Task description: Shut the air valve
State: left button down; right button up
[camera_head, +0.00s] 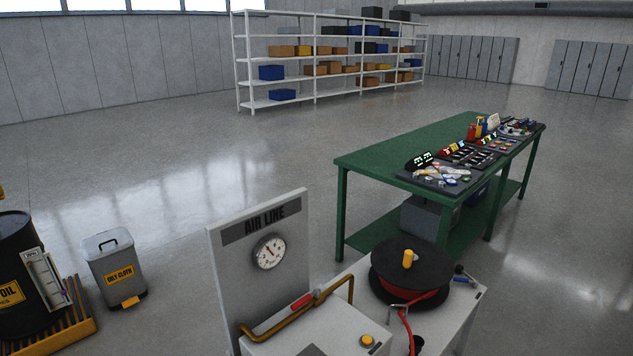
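The grey air line panel (226,278) stands upright at the bottom centre in the head view, with a "LINE"-type label and a round white gauge (269,252). A brass pipe (279,325) runs in front of it over a light grey cabinet top (330,327) and bends up and down at its right end. A red valve lever (302,300) sits at the pipe and looks roughly in line with it. The valve body under the lever is too small to make out. Neither of my grippers is in view.
A hose reel (391,272) with red hose stands just right of the pipe. A green workbench (385,154) with tools is behind it. A black oil drum (14,260) and an oily-cloth bin (113,267) stand at left. Open floor lies between.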

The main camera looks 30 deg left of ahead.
aim_at(315, 294)
jog(key=k+u, duration=0.2)
jog(key=u, duration=0.25)
jog(key=k+j+u, duration=0.15)
jog(key=u, duration=0.25)
jog(key=k+j+u, duration=0.15)
jog(key=u, duration=0.3)
